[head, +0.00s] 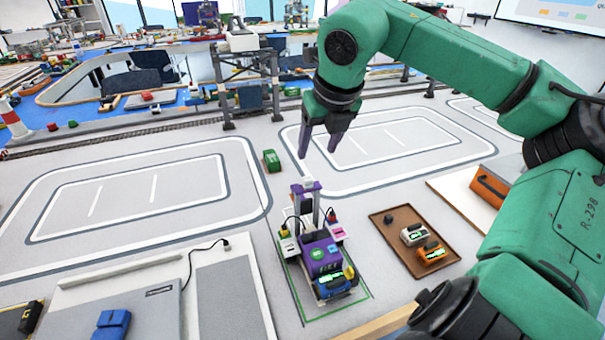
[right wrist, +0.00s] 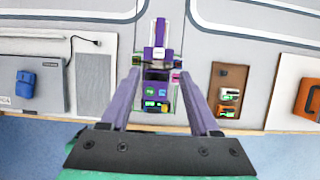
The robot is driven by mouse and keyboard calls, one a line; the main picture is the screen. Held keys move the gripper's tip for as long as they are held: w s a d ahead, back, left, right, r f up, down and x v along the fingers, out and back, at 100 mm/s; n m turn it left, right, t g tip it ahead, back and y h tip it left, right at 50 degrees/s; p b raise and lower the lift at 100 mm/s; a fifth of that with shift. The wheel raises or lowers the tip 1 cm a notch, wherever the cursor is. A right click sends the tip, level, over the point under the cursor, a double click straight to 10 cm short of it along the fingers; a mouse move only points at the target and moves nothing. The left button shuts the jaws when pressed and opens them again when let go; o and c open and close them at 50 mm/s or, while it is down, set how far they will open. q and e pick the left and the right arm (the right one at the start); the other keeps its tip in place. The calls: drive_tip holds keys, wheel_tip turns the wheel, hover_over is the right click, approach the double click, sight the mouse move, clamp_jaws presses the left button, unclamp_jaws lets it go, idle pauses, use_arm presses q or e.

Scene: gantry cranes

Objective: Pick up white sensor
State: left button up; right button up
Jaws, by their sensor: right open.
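The white sensor (head: 413,234) with a green display lies on a brown tray (head: 394,250), just beyond an orange sensor (head: 432,252). In the right wrist view the white sensor (right wrist: 229,95) is right of the jaws, on the tray (right wrist: 233,74). My right gripper (head: 319,149) is open and empty, raised above the table. It is left of and beyond the tray in the head view. In the right wrist view its spread fingers (right wrist: 158,75) frame a purple machine. My left gripper is out of view.
The purple machine (head: 318,255) with a tall post stands left of the tray. An orange case (head: 489,187) lies on a board to the right. A small green block (head: 271,160) and a gantry (head: 245,80) stand farther back. Outlined table areas (head: 125,195) are clear.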

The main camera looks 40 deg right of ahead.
sight(308, 179)
drive_tip(key=p+x, duration=0.1)
drive_tip(key=x, duration=0.2)
drive_tip(key=p+x, duration=0.1)
drive_tip(key=x, duration=0.3)
drive_tip(key=p+x, duration=0.1)
drive_tip(key=x, duration=0.2)
drive_tip(key=shift+s+f, duration=0.1)
drive_tip(key=shift+f, duration=0.7)
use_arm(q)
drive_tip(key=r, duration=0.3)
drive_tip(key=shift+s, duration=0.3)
use_arm(e)
clamp_jaws()
